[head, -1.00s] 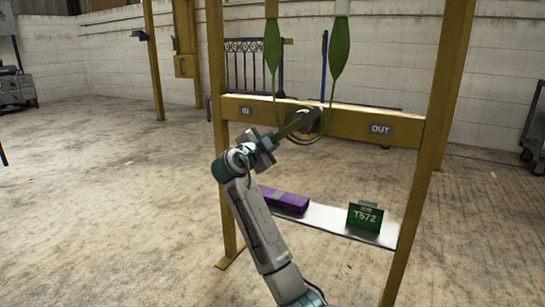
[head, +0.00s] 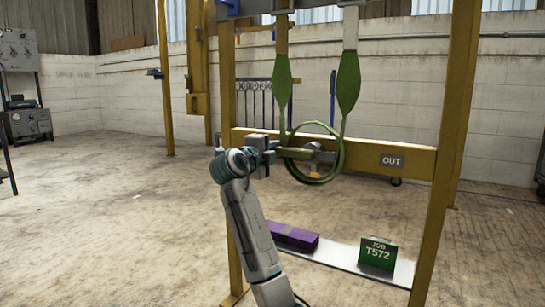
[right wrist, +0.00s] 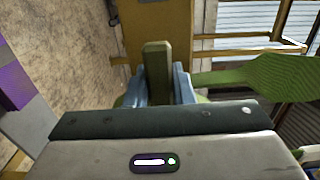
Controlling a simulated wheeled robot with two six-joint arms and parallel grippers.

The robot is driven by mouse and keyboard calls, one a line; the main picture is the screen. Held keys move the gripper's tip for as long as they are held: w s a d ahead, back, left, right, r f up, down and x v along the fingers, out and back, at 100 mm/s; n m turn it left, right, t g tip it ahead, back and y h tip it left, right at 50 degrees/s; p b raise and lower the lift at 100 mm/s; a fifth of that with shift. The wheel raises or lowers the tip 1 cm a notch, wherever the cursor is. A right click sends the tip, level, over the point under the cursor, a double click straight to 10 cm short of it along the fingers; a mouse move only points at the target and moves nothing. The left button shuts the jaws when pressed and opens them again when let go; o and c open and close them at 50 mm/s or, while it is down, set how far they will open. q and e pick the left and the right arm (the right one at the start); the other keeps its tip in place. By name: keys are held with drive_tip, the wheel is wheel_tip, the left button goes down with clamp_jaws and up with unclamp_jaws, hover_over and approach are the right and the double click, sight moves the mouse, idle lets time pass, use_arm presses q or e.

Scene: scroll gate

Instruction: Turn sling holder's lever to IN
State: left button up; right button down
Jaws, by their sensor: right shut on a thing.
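The sling holder's lever runs left from its round hub (head: 315,156) on the yellow crossbeam (head: 360,155). My right gripper (head: 273,149) is at the lever's left end. The right wrist view shows the gripper shut on the olive lever (right wrist: 157,72), with a grey-blue finger on each side. The green sling (head: 348,82) hangs in two strands and loops around the hub. The OUT sign (head: 391,161) is at the beam's right. The IN sign is hidden behind my right gripper. My left gripper is not in view.
Yellow posts (head: 457,110) stand on both sides of the beam. A low shelf (head: 330,256) below holds a purple block (head: 293,236) and a green job card (head: 378,252). The floor to the left is clear.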

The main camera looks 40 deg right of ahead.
drive_tip(key=shift+r, duration=0.15)
drive_tip(key=c, duration=1.2)
unclamp_jaws()
drive_tip(key=shift+s+d, duration=0.1)
drive_tip(key=shift+c, duration=0.2)
drive_tip(key=p+v, duration=0.5)
drive_tip(key=v, duration=0.5)
drive_tip(key=shift+s+a, duration=0.15)
drive_tip(key=shift+a, duration=0.2)
